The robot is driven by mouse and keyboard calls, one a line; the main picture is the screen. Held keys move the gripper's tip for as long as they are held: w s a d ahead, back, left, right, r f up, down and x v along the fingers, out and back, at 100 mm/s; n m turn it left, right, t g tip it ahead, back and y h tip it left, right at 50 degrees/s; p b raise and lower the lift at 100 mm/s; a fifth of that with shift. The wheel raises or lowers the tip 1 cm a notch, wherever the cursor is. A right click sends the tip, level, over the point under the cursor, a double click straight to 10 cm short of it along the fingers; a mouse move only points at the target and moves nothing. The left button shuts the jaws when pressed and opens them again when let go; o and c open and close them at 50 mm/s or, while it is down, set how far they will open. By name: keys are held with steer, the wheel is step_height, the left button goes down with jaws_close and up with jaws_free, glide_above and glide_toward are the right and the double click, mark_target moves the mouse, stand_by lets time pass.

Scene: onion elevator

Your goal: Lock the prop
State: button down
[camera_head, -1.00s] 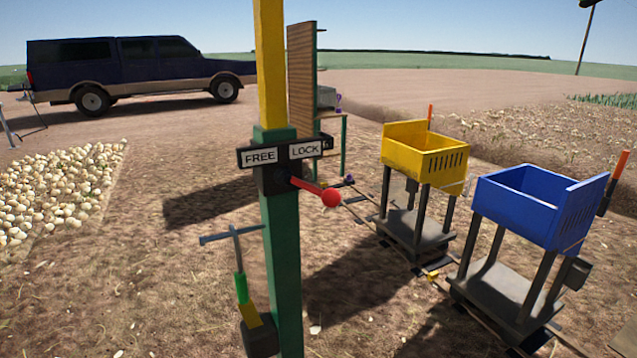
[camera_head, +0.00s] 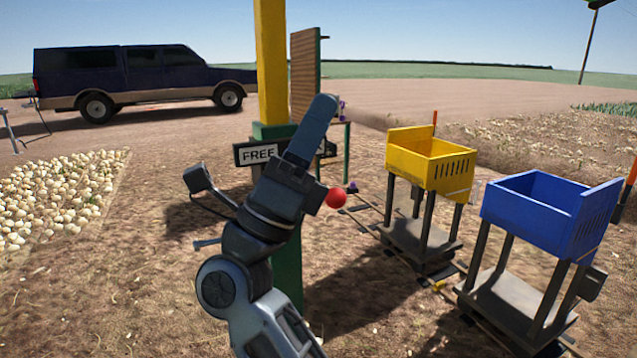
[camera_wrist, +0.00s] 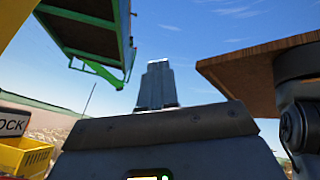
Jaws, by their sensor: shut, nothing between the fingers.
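The lever's red ball (camera_head: 336,197) shows just right of my arm in the head view; its rod is hidden behind my arm. The lever mount is on the green and yellow post (camera_head: 271,60). The FREE label (camera_head: 257,154) is readable there, and the LOCK label is mostly covered. LOCK (camera_wrist: 13,123) shows partly at the wrist view's left edge. My gripper (camera_head: 322,103) points upward in front of the post, above the ball. In the wrist view my gripper (camera_wrist: 157,66) has its fingers together against the sky, holding nothing. I cannot tell whether my arm touches the lever.
A yellow bin (camera_head: 430,164) and a blue bin (camera_head: 537,212) stand on carts on rails at right. A brown board (camera_head: 305,75) stands behind the post. Onions (camera_head: 55,198) lie at left; a dark truck (camera_head: 140,78) is far behind. A green-framed structure (camera_wrist: 90,30) shows overhead.

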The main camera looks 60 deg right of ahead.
steer(key=w+d+r+m+y+b, duration=0.15)
steer(key=d+m+y, duration=0.25)
steer(key=m+y, duration=0.7)
steer(key=w+a+n+t+y+b, duration=0.2)
steer(key=w+a+t+y, duration=0.35)
steer(key=t+y, duration=0.35)
steer(key=s+d+f+y+p, duration=0.1)
steer(key=s+d+f, duration=0.3)
steer(key=d+f, duration=0.3)
step_height(320, 180, down, 4)
steer(key=shift+r+g+p, duration=0.1)
steer(key=shift+g+p, duration=0.2)
steer(key=shift+g, duration=0.1)
steer(key=shift+d, duration=0.1)
